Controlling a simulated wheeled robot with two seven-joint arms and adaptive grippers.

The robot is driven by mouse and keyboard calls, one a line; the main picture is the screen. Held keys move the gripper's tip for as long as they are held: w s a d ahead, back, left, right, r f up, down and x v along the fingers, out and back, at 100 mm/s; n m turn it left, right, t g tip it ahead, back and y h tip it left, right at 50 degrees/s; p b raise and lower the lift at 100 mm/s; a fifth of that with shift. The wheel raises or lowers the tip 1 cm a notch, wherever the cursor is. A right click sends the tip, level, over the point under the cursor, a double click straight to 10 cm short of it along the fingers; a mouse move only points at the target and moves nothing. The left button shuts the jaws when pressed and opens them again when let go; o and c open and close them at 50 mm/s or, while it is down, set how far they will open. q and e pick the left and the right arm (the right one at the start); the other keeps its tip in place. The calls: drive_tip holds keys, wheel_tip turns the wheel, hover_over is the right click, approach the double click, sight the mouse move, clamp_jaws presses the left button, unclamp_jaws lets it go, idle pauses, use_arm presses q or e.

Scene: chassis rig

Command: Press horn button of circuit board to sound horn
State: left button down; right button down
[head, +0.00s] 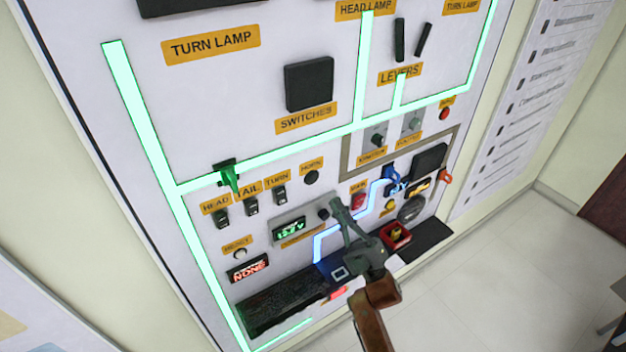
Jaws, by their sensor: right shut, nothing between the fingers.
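The circuit board (300,60) is a large white upright panel with yellow labels and glowing green lines. The horn button (311,178) is a small round black button just below the yellow HORN label (311,164), near the board's middle. My right gripper (337,206) is shut and empty, its fingers pointing up the picture. In the picture its fingertips lie below and to the right of the horn button, beside a small dark knob (323,214); I cannot tell whether they touch the board. My left gripper is not in view.
Left of the horn button are the head switch (222,219), tail switch (251,206) and turn switch (280,194). A lit green display (290,229) is below it. A red main switch (358,202) and a battery-side blue line (340,230) lie to the right. Pale floor (510,270) is clear.

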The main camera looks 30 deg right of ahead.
drive_tip(key=w+b, duration=0.1)
drive_tip(key=w, duration=0.6)
drive_tip(key=shift+w+a, duration=0.3)
idle(1.2)
drive_tip(key=shift+w, duration=0.45)
drive_tip(key=shift+w+a, duration=0.1)
drive_tip(key=shift+w, duration=0.3)
idle(0.5)
drive_tip(key=shift+s, duration=0.85)
drive_tip(key=shift+s+d+p, duration=0.15)
drive_tip(key=shift+s+p, duration=0.05)
drive_tip(key=shift+s, duration=1.05)
drive_tip(key=shift+s+d+p, duration=0.15)
drive_tip(key=shift+s, duration=1.1)
